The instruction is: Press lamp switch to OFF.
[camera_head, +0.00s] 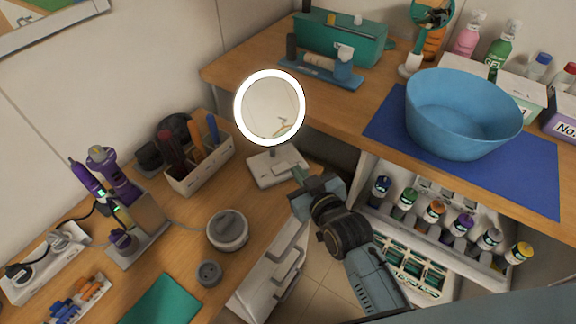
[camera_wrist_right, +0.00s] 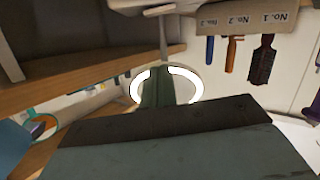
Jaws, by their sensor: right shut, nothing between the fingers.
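The ring lamp (camera_head: 268,105) stands at the right end of the wooden counter, and its ring glows white. Its pale square base (camera_head: 262,172) sits on the counter. A small detail shows on the base near my gripper, but I cannot tell its switch clearly. My right gripper (camera_head: 298,174) is shut and empty, its fingertips at the right edge of the base; I cannot tell whether they touch it. In the right wrist view, which looks upside down, the lit ring (camera_wrist_right: 199,84) is behind my shut green-grey fingers (camera_wrist_right: 157,88). My left gripper is not in view.
A holder with brushes and combs (camera_head: 205,168) stands left of the lamp. A round grey pot (camera_head: 228,230) is in front. The higher shelf at right carries a blue bowl (camera_head: 462,125) and a teal box (camera_head: 340,40). A bottle rack (camera_head: 440,225) is right of my arm.

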